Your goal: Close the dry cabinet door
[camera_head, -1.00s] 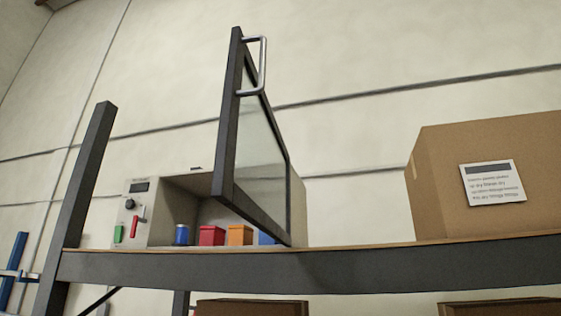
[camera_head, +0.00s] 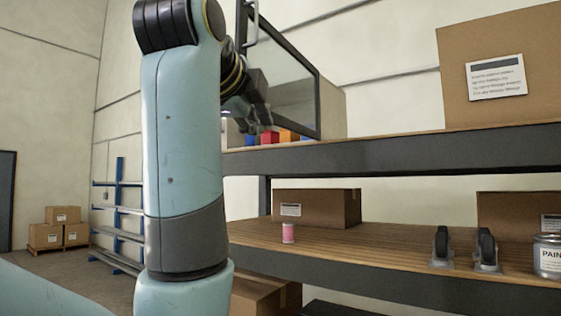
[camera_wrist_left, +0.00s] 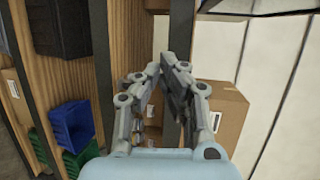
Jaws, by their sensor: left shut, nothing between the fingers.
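The dry cabinet door (camera_head: 292,68), a glass pane in a dark frame, stands swung open on the upper shelf. Its metal handle (camera_head: 251,24) is at the top left of the frame. Behind the door, the cabinet's pale side (camera_head: 333,112) shows, with blue, red and orange items at its foot. My left gripper (camera_head: 264,124) is shut and empty, in front of the door's lower left part in the head view; I cannot tell if it touches. It also shows in the wrist view (camera_wrist_left: 166,78). My left arm hides the cabinet's left part. My right gripper is not in view.
A large cardboard box (camera_head: 500,65) stands to the right on the upper shelf (camera_head: 400,145). Wrist view: blue bin (camera_wrist_left: 71,126).

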